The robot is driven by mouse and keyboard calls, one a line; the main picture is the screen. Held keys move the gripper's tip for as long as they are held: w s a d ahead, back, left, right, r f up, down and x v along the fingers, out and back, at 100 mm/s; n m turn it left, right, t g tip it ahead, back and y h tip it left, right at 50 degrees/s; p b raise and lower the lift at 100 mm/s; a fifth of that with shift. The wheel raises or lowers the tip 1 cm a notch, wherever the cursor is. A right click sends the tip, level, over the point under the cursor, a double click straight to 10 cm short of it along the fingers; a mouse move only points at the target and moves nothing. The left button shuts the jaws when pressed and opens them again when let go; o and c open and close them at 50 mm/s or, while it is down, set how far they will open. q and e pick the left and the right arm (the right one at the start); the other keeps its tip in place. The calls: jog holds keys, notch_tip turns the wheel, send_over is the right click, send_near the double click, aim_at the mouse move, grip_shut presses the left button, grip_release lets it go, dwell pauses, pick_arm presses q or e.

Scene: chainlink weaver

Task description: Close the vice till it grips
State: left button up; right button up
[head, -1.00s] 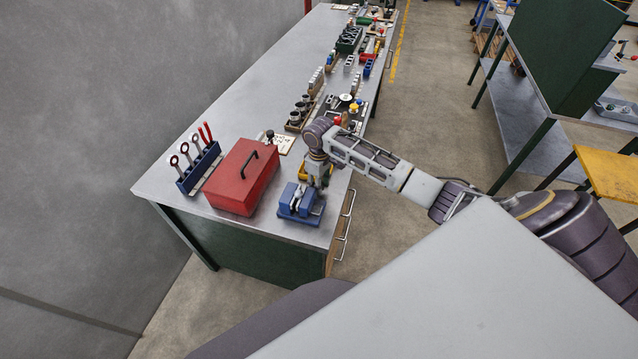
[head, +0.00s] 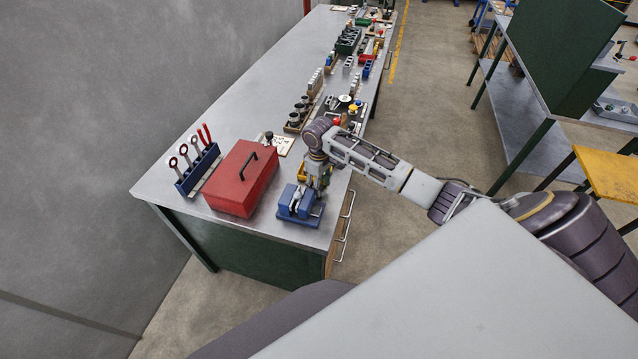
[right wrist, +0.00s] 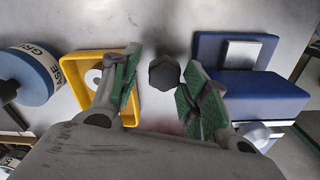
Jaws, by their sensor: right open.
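The blue vice (head: 299,204) stands near the right front corner of the bench, and its blue body (right wrist: 262,92) with a pale metal block shows at the right of the right wrist view. My right gripper (head: 320,187) is over the vice's right rear side in the head view. In the right wrist view the gripper (right wrist: 163,95) is open, with green-padded fingers apart. A dark faceted knob (right wrist: 165,72) shows between the fingers, beside the vice; no clear contact shows. Whether the vice jaws touch anything is hard to see. My left gripper is out of view.
A red toolbox (head: 240,178) stands left of the vice, with a blue spanner rack (head: 198,170) beyond it. A yellow tray (right wrist: 92,62) and a blue grease can (right wrist: 28,72) lie left of the fingers. More small parts line the bench (head: 255,100) farther back.

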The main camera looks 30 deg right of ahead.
jog(key=shift+s+a+f, duration=0.25)
jog(key=shift+r, duration=0.1)
jog(key=shift+w+r, duration=0.2)
jog(key=shift+r, duration=0.3)
notch_tip(320, 180, up, 5)
jog(key=shift+r, duration=0.15)
jog(key=shift+d+r, duration=0.25)
jog(key=shift+r, duration=0.7)
